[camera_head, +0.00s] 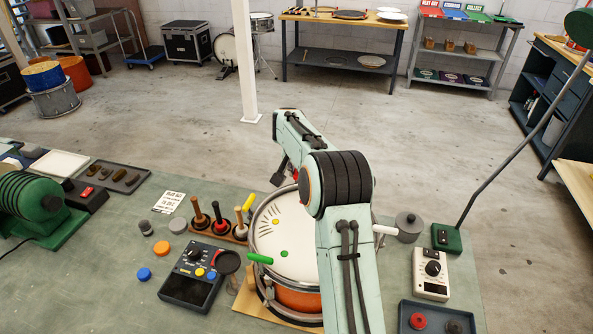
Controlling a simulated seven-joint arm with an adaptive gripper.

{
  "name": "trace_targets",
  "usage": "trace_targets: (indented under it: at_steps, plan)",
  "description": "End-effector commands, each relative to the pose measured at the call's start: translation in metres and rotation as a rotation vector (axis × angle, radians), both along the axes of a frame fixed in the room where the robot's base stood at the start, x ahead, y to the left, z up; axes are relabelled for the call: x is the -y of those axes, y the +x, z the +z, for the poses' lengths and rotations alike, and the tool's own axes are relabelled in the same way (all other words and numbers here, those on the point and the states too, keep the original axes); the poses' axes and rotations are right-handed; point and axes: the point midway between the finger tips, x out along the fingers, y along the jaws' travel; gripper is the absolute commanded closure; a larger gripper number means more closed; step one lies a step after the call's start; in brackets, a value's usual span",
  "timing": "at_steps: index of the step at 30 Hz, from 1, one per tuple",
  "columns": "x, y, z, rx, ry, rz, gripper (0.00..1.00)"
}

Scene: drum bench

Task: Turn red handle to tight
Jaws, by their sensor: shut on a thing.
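The drum (296,250) has a white head, a metal rim and an orange shell. Green (260,259), yellow (248,202) and white (385,229) handles show around its rim. A small part of the red handle (295,174) shows at the drum's far side, mostly hidden behind my arm. My gripper (280,174) is down at that far side, beside the red patch, and is shut on the red handle. Its fingertips are largely hidden by my arm, so the grip itself and the handle's angle are not clear. The drum's right part is also covered by my arm.
A dark control box (190,276) with knobs stands left of the drum, and a rack of wooden-handled tools (218,227) behind it. A white meter (431,274), a grey lidded pot (408,227) and a tray (442,306) are at right. A green machine (40,207) stands far left.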

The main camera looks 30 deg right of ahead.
Motion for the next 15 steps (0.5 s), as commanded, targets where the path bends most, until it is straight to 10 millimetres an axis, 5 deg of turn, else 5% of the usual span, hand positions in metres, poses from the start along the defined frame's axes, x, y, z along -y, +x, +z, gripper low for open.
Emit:
trace_targets:
  at_steps: [15]
  plan:
    - [-0.0007,0.0004,-0.0015,-0.002,0.000,-0.491,1.00]
